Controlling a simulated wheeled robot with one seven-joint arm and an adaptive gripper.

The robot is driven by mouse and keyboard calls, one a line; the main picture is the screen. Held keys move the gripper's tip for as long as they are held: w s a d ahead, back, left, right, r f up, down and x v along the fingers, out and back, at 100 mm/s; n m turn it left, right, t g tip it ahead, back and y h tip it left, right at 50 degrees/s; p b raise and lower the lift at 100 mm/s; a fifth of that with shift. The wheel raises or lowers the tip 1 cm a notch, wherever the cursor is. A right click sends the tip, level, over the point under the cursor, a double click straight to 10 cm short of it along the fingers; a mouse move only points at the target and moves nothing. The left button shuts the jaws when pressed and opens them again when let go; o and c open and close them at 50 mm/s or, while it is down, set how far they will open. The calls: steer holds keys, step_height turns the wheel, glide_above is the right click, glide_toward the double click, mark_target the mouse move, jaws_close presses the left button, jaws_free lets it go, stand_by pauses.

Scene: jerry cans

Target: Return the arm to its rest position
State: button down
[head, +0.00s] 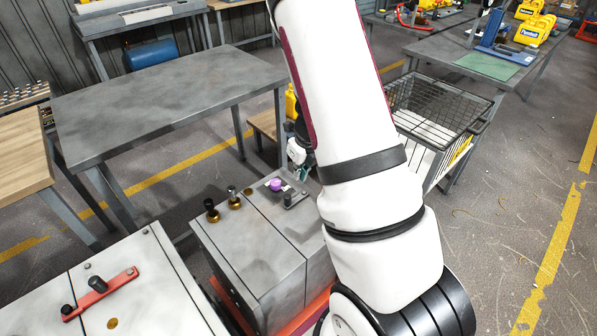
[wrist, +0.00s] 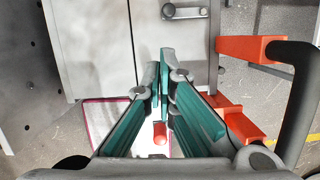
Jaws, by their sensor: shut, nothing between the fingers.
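My white arm rises through the middle of the head view and hides much of what lies behind it. My gripper (wrist: 163,80) shows in the wrist view with its teal-padded fingers together and nothing between them. In the head view only a small part of the gripper shows, left of the arm, behind the grey cabinet (head: 260,245). In the wrist view a grey cabinet surface (wrist: 95,45) lies beyond the fingertips. I cannot tell whether the gripper touches anything.
A bare grey workbench (head: 170,95) stands behind left, a wire basket (head: 440,98) right of the arm. Yellow jerry cans (head: 535,30) stand far right. An orange-red frame (wrist: 250,48) is close right of the gripper.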

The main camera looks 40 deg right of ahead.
stand_by(0.3)
steer(key=s+a+r+n+t+y, duration=0.1)
steer(key=s+a+r+n+y, duration=0.2)
steer(key=a+r+n, duration=1.5)
steer(key=s+a+r+n+h, duration=0.1)
steer(key=s+r+n, duration=0.4)
steer(key=s+n, duration=0.4)
steer(key=s+a+r+n+h, duration=0.1)
steer(key=s+r+n+h, duration=0.1)
steer(key=s+r+n, duration=0.4)
steer(key=shift+s+a+r+n+t, duration=0.15)
steer(key=shift+s+a+n+t, duration=0.25)
steer(key=shift+s+n, duration=1.25)
